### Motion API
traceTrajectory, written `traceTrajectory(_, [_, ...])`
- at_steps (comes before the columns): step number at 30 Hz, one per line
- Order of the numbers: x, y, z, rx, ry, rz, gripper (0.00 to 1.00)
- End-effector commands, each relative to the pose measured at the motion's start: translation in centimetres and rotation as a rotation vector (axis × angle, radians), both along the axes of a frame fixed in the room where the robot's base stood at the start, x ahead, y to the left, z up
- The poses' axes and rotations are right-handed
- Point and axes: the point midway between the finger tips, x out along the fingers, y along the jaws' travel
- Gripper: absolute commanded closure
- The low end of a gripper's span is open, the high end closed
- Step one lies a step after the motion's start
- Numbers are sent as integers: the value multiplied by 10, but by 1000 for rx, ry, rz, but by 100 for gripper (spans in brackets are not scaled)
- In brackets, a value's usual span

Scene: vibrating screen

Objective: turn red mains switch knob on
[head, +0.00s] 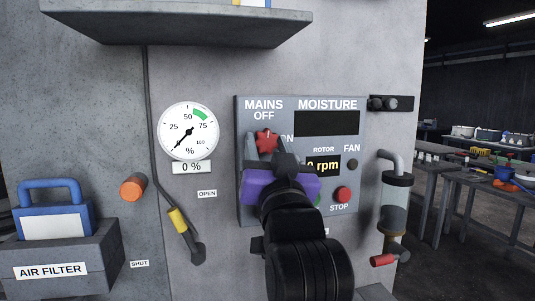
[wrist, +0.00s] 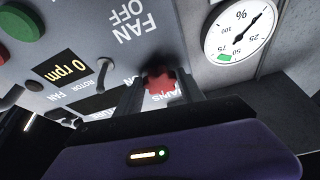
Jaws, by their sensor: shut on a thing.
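The red mains switch knob (head: 267,141) is on the grey control panel (head: 243,198), below the words MAINS OFF. An ON label, partly covered, is at its right. My gripper (head: 268,146) reaches up to the knob from below, with a finger on either side of it. In the wrist view the red knob (wrist: 158,81) sits between the two fingertips (wrist: 158,88), and my gripper is shut on it. The knob's exact pointing direction is hard to make out.
The moisture display (head: 327,123) is dark, and the rotor display (head: 324,164) reads 0 rpm. A red STOP button (head: 343,194) and small fan knob (head: 352,164) are right of my gripper. A round gauge (head: 188,131) at left reads 0 %. A shelf (head: 180,27) overhangs above.

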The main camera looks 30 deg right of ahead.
Motion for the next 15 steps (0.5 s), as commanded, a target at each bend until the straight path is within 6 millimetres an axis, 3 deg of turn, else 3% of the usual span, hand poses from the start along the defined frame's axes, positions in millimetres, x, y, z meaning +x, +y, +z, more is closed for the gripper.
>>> traceTrajectory(15, [0,4,-3,458,-135,4,95])
